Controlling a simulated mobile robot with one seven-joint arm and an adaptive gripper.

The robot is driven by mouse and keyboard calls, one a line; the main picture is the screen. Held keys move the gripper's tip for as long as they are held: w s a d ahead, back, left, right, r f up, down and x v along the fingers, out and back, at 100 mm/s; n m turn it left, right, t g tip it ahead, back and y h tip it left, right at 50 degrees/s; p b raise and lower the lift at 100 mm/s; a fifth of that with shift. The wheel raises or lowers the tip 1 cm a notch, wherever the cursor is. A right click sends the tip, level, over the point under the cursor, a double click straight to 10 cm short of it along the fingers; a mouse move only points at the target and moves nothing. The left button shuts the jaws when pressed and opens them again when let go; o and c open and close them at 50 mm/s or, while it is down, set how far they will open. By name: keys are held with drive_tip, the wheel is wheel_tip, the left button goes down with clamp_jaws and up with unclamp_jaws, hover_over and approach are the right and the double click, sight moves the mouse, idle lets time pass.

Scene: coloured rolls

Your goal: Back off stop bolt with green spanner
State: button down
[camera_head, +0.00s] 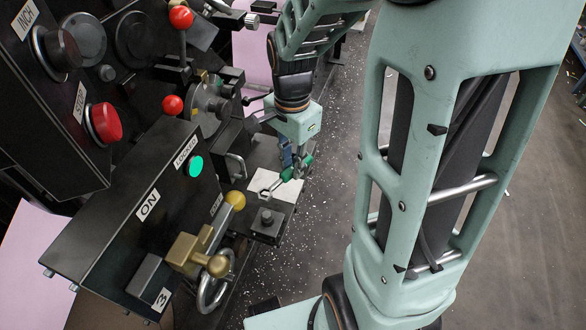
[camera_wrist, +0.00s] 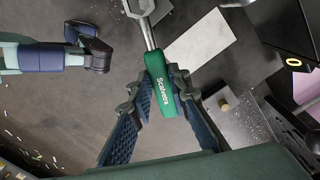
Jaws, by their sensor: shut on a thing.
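The green spanner (camera_head: 290,173) has a green handle and a bright metal shaft and head. In the wrist view its handle (camera_wrist: 163,85) is printed "Scalvetra" and its metal head reaches the top edge, partly cut off. My gripper (camera_wrist: 160,88) is shut on the handle, one finger on each side. In the head view my gripper (camera_head: 296,166) points down, with the spanner head toward the lower left over a white plate (camera_head: 284,188). A dark block with an upright round-topped bolt (camera_head: 266,216) stands just below the spanner head in the picture; I cannot tell for certain that it is the stop bolt.
A black control box (camera_head: 130,225) with a green button and ON label stands left. A brass valve (camera_head: 195,255) and yellow knob (camera_head: 235,200) sit near the bolt block. Red-knobbed levers (camera_head: 173,105) rise behind.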

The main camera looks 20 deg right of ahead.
drive_tip(key=shift+s+f+m, duration=0.25)
drive_tip(key=shift+s+m, duration=0.1)
drive_tip(key=shift+m, duration=0.05)
wheel_tip(320, 180, down, 6)
drive_tip(key=b, duration=0.4)
idle(0.4)
drive_tip(key=shift+f, duration=0.1)
idle(0.6)
drive_tip(key=shift+f, duration=0.35)
drive_tip(key=shift+f, duration=0.8)
idle(3.2)
